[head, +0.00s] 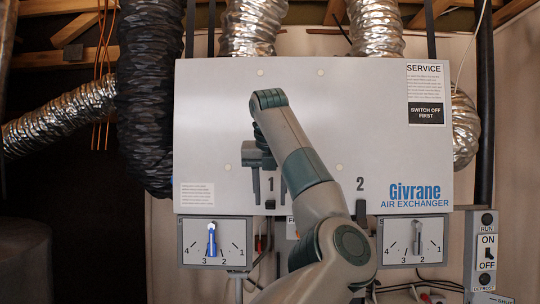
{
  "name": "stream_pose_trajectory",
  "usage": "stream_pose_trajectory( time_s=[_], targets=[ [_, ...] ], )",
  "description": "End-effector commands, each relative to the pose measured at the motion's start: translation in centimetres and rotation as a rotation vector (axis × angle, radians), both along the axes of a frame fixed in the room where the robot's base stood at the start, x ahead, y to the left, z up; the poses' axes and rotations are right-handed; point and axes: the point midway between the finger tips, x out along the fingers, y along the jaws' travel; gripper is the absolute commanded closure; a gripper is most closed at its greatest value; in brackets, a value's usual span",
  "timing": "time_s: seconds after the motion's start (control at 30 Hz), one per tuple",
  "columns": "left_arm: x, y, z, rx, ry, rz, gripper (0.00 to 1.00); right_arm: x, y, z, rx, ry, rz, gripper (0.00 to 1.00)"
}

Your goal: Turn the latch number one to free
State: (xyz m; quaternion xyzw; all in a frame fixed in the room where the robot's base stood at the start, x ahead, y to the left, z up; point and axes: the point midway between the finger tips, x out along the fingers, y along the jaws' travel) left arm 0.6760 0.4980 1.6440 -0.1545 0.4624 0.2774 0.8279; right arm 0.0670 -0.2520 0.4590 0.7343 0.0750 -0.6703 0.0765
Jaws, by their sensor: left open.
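Latch number one (270,205) is a small dark piece at the bottom edge of the white Givrane air exchanger panel (400,150), just below the printed "1". My left gripper (270,192) hangs in front of the panel with its fingers pointing down. It is open and empty, one finger on each side of the "1", with the tips close above the latch. I cannot tell whether they touch the panel. Latch number two (361,211) is a dark upright piece under the "2". My right gripper is not in view.
A dial with a blue knob (211,240) is at lower left, and one with a grey knob (417,238) at lower right. A switch box (486,250) marked ON and OFF stands at far right. Silver ducts (252,28) run above. My arm covers the panel's lower middle.

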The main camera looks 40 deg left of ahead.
Motion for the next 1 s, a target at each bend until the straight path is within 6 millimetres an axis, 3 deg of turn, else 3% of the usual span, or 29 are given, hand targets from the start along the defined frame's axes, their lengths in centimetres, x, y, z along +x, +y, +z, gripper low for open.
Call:
stream_pose_trajectory(
  time_s=[0.3,0.7,1.0],
  targets=[
    [-2.3,-1.8,4.7,0.001,-0.003,-0.003,0.59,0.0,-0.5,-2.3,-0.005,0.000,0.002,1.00],
    [-5.0,-3.9,10.5,0.000,-0.002,-0.004,0.59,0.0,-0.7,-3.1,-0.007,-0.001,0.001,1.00],
    [-5.8,-4.5,12.1,0.000,0.000,-0.002,0.59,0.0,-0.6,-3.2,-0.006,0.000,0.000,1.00]
  ],
)
